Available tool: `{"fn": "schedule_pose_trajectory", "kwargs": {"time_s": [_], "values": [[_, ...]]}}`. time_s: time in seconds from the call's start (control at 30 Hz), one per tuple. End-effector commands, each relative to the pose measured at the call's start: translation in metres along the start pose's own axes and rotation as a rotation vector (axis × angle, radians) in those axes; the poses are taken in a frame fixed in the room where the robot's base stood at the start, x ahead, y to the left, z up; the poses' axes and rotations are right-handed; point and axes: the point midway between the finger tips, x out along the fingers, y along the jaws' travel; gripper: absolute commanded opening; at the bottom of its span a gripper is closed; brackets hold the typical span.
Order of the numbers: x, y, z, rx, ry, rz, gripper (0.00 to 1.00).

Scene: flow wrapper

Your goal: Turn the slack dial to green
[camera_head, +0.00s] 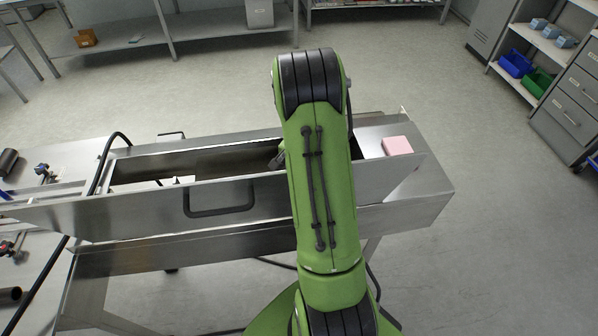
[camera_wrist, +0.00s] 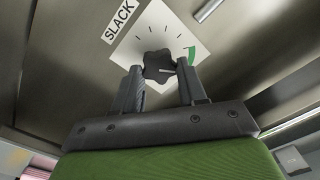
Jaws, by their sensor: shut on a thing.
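The slack dial (camera_wrist: 158,66) is a dark lobed knob in the wrist view. It sits on a white plate (camera_wrist: 150,28) with black tick marks and a green mark (camera_wrist: 191,54) at the right. A "SLACK" label (camera_wrist: 119,20) is beside the plate at upper left. My gripper (camera_wrist: 160,74) is shut on the knob, one finger on each side. A light line on the knob points right, toward the green mark's side; whether it lines up with the green is hard to tell. In the head view my green arm hides the dial and my gripper.
The steel flow wrapper (camera_head: 130,222) runs across the head view, with a black handle (camera_head: 219,212) on its front. A pink block (camera_head: 397,145) lies on its right end. Shelves with blue and green bins (camera_head: 515,63) stand at right. The floor between is clear.

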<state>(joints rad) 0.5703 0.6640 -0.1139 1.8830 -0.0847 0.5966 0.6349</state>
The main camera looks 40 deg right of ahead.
Motion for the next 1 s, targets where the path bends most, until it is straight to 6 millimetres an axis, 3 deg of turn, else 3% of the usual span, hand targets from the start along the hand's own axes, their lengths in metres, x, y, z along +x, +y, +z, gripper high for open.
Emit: {"fn": "schedule_pose_trajectory", "kwargs": {"time_s": [0.27,0.3,0.43,0.77,0.87,1.0], "values": [[-0.001,0.000,-0.001,0.000,0.003,-0.001,0.11],[-0.001,0.000,-0.001,-0.001,0.003,-0.001,0.46],[-0.001,0.000,0.000,-0.001,0.002,-0.001,0.66],[-0.005,0.000,0.000,-0.002,0.001,-0.001,0.67],[-0.023,-0.001,-0.001,-0.002,0.004,-0.003,0.67],[-0.064,-0.001,-0.001,-0.002,0.007,-0.005,0.67]]}}
